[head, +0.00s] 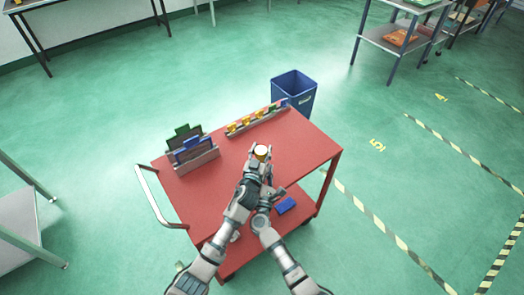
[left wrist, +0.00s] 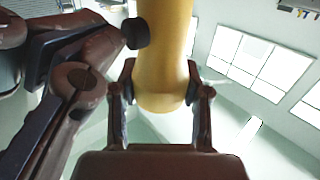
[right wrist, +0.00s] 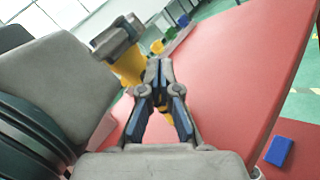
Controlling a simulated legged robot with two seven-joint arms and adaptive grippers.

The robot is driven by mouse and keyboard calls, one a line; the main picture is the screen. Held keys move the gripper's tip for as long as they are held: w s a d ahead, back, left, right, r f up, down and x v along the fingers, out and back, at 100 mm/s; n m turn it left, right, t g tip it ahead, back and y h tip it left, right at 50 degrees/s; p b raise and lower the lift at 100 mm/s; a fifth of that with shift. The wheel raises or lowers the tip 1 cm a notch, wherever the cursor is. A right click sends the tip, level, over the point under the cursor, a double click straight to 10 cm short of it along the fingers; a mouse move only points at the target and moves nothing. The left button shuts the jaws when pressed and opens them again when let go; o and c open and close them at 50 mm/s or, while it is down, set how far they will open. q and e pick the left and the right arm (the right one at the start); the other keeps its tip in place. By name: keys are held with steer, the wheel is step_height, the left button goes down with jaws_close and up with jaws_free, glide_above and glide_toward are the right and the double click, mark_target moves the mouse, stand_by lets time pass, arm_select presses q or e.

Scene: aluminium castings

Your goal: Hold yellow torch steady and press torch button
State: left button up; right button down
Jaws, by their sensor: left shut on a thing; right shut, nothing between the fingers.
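The yellow torch (head: 262,152) is held above the red cart top, its pale round end facing up in the head view. My left gripper (head: 258,168) is shut on it; in the left wrist view the yellow barrel (left wrist: 165,60) sits between the two fingers (left wrist: 160,95). A dark round knob (left wrist: 135,33) shows at the barrel's left side, beside my right gripper's fingers. My right gripper (right wrist: 160,65) is shut and empty, its tips close to the torch (right wrist: 128,68) in the right wrist view. I cannot tell whether they touch it. My left gripper partly hides the torch there.
The red cart (head: 312,150) carries a rack with green and blue panels (head: 193,150), a row of small yellow and other coloured items (head: 258,118), and a blue block (head: 285,206) at the right. A blue bin (head: 293,92) stands behind the cart. Open green floor surrounds it.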

steer(key=shift+w, duration=0.55)
steer(key=shift+d, duration=0.15)
stand_by(0.4)
steer(key=shift+s+d+r, duration=0.2)
steer(key=shift+s+d, duration=0.6)
steer(key=shift+d, duration=0.1)
steer(key=shift+s+a, duration=0.1)
steer(key=shift+s, duration=0.2)
steer(key=s+d, duration=0.1)
steer(key=s, duration=0.1)
steer(key=s+d, duration=0.2)
steer(key=shift+s+d, duration=0.15)
steer(key=shift+s, duration=0.05)
steer(key=shift+f, duration=0.1)
stand_by(1.1)
